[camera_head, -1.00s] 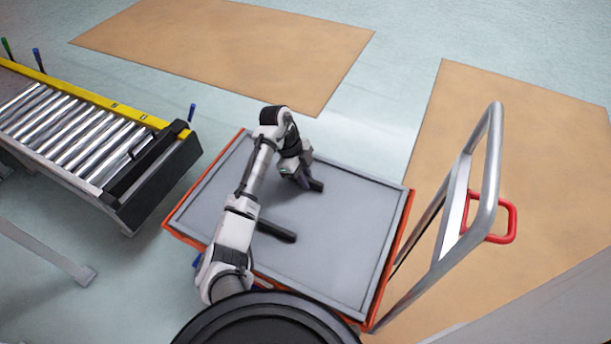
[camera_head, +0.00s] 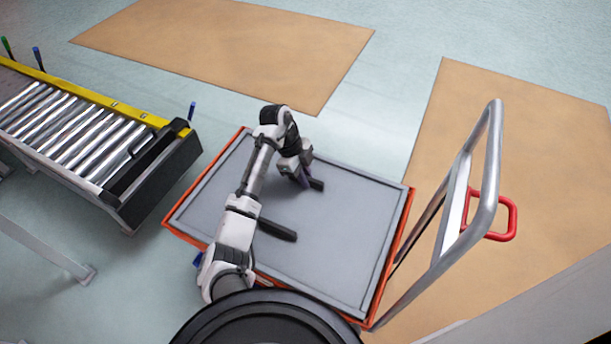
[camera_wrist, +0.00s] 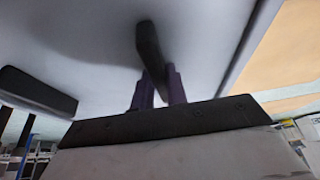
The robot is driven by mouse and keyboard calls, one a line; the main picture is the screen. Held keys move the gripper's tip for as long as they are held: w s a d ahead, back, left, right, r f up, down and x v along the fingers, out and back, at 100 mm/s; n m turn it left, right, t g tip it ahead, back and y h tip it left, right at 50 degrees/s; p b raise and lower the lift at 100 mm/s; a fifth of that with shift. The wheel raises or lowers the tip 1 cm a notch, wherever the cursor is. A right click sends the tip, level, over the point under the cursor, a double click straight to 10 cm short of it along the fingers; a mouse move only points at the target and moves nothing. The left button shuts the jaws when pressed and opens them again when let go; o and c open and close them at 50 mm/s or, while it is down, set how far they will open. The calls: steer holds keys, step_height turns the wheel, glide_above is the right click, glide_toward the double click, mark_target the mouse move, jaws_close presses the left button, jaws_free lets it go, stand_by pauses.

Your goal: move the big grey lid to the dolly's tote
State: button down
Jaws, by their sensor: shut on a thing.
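The big grey lid (camera_head: 335,235) lies over the orange tote (camera_head: 392,262) on the dolly, and the tote's orange rim shows around it. The lid has two dark bar handles; the nearer one (camera_head: 277,230) is free. My gripper (camera_head: 304,180) is at the farther handle (camera_head: 317,185). In the wrist view the purple fingers of my gripper (camera_wrist: 160,88) are shut on that handle (camera_wrist: 149,45), with the lid's grey surface (camera_wrist: 90,40) beyond. Whether the lid rests fully on the rim all round, I cannot tell. The tote's inside is hidden.
The dolly's metal push handle (camera_head: 487,180) with a red loop (camera_head: 512,218) rises at the right. A roller conveyor (camera_head: 80,135) with a yellow rail stands at the left. Tan mats (camera_head: 235,45) lie on the pale floor, which is clear behind the tote.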

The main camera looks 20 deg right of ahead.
steer(key=c, duration=1.3)
jaws_free()
steer(key=shift+s+f, duration=0.1)
steer(key=shift+f, duration=0.25)
steer(key=shift+r, duration=0.1)
steer(key=p+v, duration=0.1)
steer(key=v, duration=1.3)
steer(key=shift+d+r, duration=0.1)
